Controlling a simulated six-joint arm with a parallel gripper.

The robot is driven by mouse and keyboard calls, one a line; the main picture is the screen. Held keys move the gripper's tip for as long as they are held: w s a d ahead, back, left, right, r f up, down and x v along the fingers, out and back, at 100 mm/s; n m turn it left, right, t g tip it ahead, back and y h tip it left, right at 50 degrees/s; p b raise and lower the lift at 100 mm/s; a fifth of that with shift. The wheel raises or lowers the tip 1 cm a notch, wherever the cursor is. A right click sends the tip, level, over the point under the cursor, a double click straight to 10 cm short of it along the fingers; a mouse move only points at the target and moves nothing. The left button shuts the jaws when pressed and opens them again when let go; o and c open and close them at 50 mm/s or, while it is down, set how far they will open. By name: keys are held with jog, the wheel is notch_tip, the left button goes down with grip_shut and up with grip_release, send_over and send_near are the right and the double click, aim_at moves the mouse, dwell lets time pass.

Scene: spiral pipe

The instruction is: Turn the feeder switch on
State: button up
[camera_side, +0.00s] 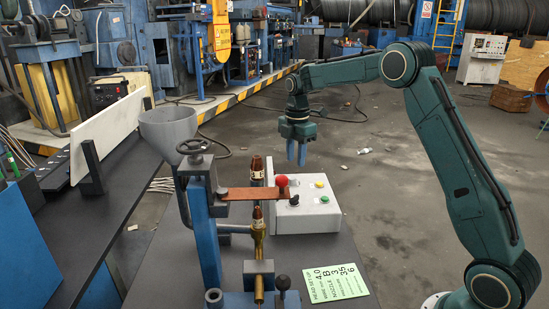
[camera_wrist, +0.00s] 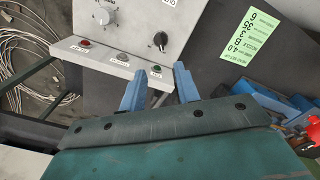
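The grey control box (camera_side: 312,215) stands on the dark table in the side view. The labels are too small or cut off to read, so I cannot tell which control is the feeder switch. My gripper (camera_side: 297,152) hangs above and behind the box, apart from it. Its two blue fingers (camera_wrist: 160,70) are spread, with nothing between them.
A blue fixture with a grey funnel (camera_side: 168,132), a handwheel (camera_side: 193,147) and a red-knobbed lever (camera_side: 281,182) stands left of the box. A green card (camera_side: 338,283) lies on the table in front.

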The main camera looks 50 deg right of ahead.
aim_at(294, 196)
notch_tip(294, 196, down, 13)
jog(key=shift+r, duration=0.1)
dwell(0.5)
grip_shut()
